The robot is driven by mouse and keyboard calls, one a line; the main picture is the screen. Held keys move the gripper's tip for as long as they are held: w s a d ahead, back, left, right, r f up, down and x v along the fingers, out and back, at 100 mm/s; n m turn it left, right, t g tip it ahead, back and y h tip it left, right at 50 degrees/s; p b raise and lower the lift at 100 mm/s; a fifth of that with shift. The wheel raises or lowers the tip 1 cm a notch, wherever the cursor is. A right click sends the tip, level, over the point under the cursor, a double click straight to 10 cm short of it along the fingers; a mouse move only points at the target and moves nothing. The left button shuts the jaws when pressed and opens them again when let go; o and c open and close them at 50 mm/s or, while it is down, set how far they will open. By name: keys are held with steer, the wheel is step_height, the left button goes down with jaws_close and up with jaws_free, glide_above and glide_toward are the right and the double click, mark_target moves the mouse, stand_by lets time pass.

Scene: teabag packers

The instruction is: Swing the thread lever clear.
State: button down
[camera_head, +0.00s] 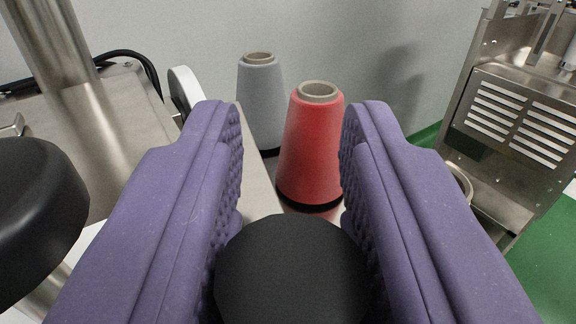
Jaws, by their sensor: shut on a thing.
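My gripper (293,150) shows as two purple padded fingers reaching forward from the bottom. It is shut on a black round knob (293,270), which sits low between the pads. The knob looks like the grip of the thread lever; the lever's shaft is hidden behind the knob and fingers. A second black rounded knob (38,215) shows at the left edge, apart from my gripper.
A red thread cone (312,150) stands beyond the fingertips, with a grey cone (261,95) behind it. A steel machine with a slotted panel (515,120) stands at right. A steel post (50,50) and a white rounded part (187,90) are at left.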

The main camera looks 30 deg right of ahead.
steer(key=shift+r, duration=0.15)
steer(key=c, duration=0.9)
jaws_free()
steer(key=shift+w+a, duration=0.1)
steer(key=shift+w, duration=0.05)
steer(key=shift+o, duration=0.2)
steer(key=p+v, duration=0.1)
steer(key=v, duration=0.7)
steer(key=shift+p, duration=0.3)
steer(key=shift+w, duration=0.1)
